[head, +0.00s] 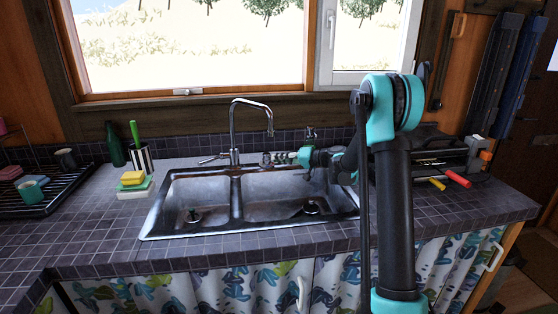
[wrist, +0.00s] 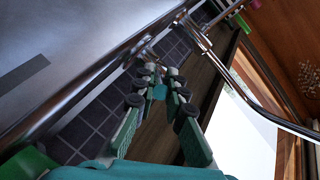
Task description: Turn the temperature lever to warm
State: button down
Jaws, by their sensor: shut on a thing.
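The chrome faucet (head: 236,150) stands behind the double-basin sink (head: 168,205), with a thin lever (head: 209,159) on its left side. My gripper (head: 268,158) is just right of the faucet base, above the sink's back rim, with its fingers pointing left. In the wrist view, the faucet (wrist: 190,22) rises ahead of my gripper (wrist: 161,72). A small metal temperature lever (wrist: 148,50) reaches from the faucet base toward the fingertips. My gripper is shut on it, with the fingertips close together. The exact contact is small and partly hidden, and the lever's setting cannot be told.
The faucet spout (wrist: 265,110) arcs past the right of my fingers in the wrist view. A green bottle (head: 115,145), a striped cup (head: 143,157) and sponges (head: 133,180) stand left of the sink. A dark toolbox (head: 440,152) stands at the right.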

jog(key=c, duration=1.6)
grip_release()
jog(key=v, duration=1.2)
